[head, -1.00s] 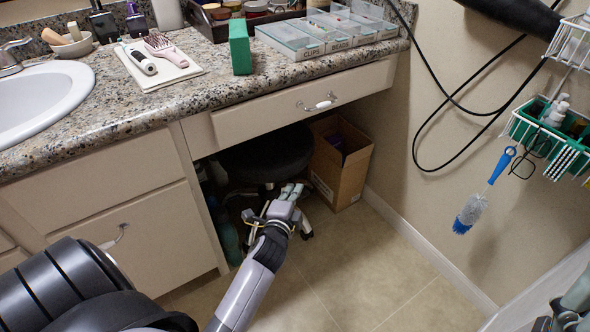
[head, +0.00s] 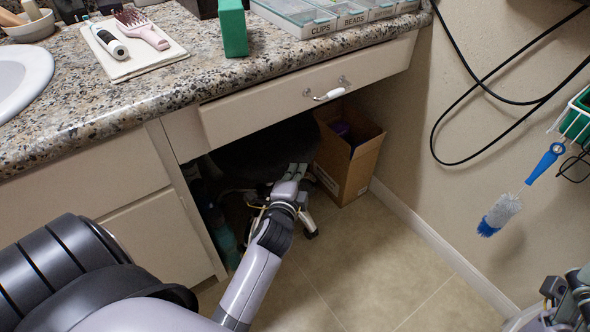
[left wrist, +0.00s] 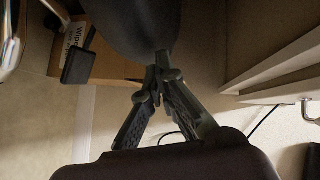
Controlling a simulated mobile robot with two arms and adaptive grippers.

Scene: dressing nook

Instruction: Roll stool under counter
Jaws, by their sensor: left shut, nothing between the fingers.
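The stool has a round black seat (head: 262,152) and stands in the open space under the counter (head: 190,85), below the drawer. Part of its base and a caster (head: 308,222) show beside my left gripper; the rest is in shadow or hidden behind my arm. My left gripper (head: 296,172) is shut and empty, with its fingertips at the front edge of the seat. In the left wrist view the shut fingertips (left wrist: 161,66) meet at the rim of the dark seat (left wrist: 135,22); I cannot tell whether they touch it. My right gripper (head: 568,292) shows partly at the lower right.
A cardboard box (head: 347,158) stands right of the stool, near the wall. Bottles (head: 225,235) stand left of the stool. A cable loop (head: 455,150) and a brush (head: 510,205) hang on the right. Floor in front is clear.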

